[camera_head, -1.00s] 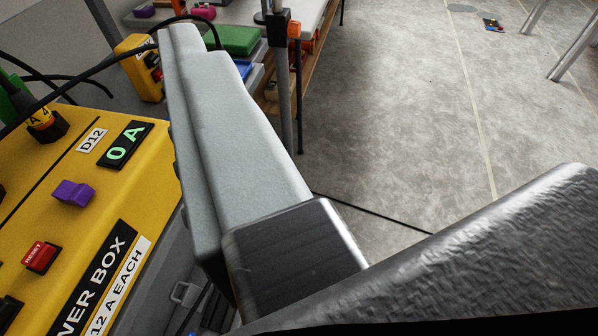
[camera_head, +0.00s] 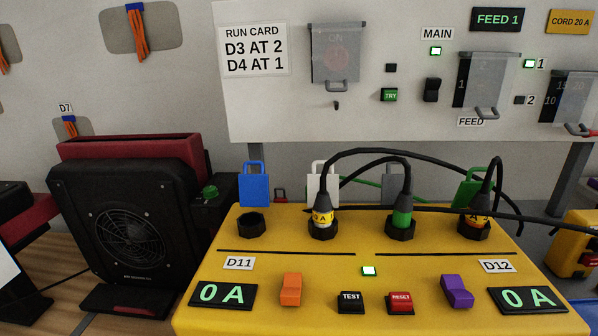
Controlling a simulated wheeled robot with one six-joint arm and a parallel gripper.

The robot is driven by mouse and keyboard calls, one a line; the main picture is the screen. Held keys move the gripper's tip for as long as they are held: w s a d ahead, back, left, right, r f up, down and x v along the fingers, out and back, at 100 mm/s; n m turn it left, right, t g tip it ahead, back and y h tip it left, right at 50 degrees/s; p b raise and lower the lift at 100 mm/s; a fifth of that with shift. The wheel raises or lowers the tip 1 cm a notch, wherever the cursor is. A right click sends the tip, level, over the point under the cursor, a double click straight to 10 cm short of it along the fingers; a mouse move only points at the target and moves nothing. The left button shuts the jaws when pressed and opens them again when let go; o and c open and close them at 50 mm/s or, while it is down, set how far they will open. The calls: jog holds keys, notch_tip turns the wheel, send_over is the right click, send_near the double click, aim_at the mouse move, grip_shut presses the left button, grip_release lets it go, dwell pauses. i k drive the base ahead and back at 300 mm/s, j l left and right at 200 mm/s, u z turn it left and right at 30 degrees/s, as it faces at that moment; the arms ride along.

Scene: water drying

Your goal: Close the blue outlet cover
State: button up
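The blue outlet cover (camera_head: 254,189) stands upright, open, behind the leftmost outlet (camera_head: 252,224) on top of the yellow power box (camera_head: 330,250). That outlet is a dark round socket with no plug in it. A white cover (camera_head: 322,176), a grey cover (camera_head: 392,181) and a green cover (camera_head: 470,188) stand up behind the other outlets. Those outlets hold black-cabled plugs, with yellow (camera_head: 322,217), green (camera_head: 402,218) and orange (camera_head: 479,216) bands. My gripper is not in view.
Black cables (camera_head: 360,152) arch over the right-hand outlets. Orange (camera_head: 290,289) and purple (camera_head: 456,290) switches sit on the front of the box. A black fan unit (camera_head: 125,235) stands to the left. A panel (camera_head: 390,80) rises behind. Space above the blue cover looks free.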

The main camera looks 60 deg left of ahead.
aim_at(253, 192)
jog(key=u, duration=1.55)
jog(key=k+l+u, duration=0.15)
jog(key=k+l, duration=0.1)
